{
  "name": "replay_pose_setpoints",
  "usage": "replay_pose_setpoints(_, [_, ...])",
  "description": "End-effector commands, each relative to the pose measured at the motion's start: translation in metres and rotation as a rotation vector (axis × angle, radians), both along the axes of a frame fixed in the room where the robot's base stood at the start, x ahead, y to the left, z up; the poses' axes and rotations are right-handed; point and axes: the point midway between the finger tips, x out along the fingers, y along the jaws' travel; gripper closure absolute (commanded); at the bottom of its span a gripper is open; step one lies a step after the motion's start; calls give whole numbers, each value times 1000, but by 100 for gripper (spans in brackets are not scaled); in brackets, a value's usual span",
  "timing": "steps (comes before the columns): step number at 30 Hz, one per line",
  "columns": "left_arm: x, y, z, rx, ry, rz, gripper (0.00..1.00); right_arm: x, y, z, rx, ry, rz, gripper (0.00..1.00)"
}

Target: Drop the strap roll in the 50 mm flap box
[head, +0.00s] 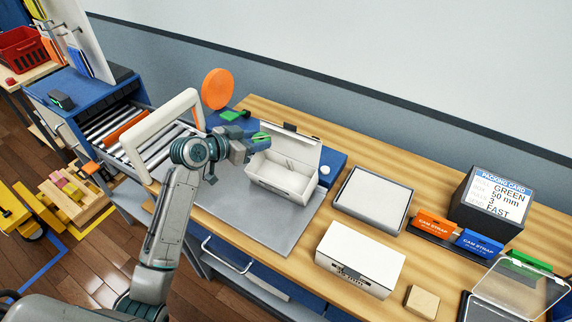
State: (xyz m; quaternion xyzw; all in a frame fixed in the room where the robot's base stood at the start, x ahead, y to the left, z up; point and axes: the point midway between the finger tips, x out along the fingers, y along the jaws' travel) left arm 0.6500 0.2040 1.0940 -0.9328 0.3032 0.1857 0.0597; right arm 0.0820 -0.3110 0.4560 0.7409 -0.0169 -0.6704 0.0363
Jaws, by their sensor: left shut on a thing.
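My left gripper (262,143) is shut on a green strap roll (259,136). Its jaws hide much of the roll. It is above the left edge of a white flap box (283,179), whose lid stands open at the back. Some of the box's pale inside shows, and I cannot read a size on it. A second white box (361,256), closed, stands nearer the front with dark print too small to read surely. My right gripper is not in view.
A packing card (499,198) reads GREEN, 50 mm, 3, FAST. Orange (434,224) and blue (479,243) cam straps lie before it. A shallow white tray (372,199) is right of the open box. A roller conveyor with a pale frame is at left; an orange disc (217,88) stands behind.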

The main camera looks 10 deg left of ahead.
Motion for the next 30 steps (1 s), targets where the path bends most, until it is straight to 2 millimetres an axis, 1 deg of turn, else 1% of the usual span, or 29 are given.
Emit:
replay_pose_setpoints(1, [0, 0, -9, -1, 1, 0, 80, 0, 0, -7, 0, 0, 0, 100])
replay_pose_setpoints(9, [0, 0, -41, -1, -1, 0, 80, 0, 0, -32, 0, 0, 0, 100])
replay_pose_setpoints(12, [0, 0, -49, 0, 0, 0, 80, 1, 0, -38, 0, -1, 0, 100])
replay_pose_setpoints(15, [0, 0, -53, 0, 0, 0, 80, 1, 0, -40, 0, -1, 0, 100])
replay_pose_setpoints(22, [0, 0, -52, 0, 0, 1, 80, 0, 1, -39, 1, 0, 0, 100])
replay_pose_setpoints(23, [0, 0, -52, 0, 0, 1, 56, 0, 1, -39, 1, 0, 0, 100])
replay_pose_setpoints(24, [0, 0, -52, 0, 0, 1, 48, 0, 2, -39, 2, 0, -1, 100])
replay_pose_setpoints(26, [0, 0, -52, 0, 0, 1, 36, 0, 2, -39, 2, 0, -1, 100])
replay_pose_setpoints(27, [0, 0, -52, 0, 0, 1, 33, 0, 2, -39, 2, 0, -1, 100])
replay_pose_setpoints(30, [0, 0, -52, 0, 0, 1, 33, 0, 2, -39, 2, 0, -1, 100])
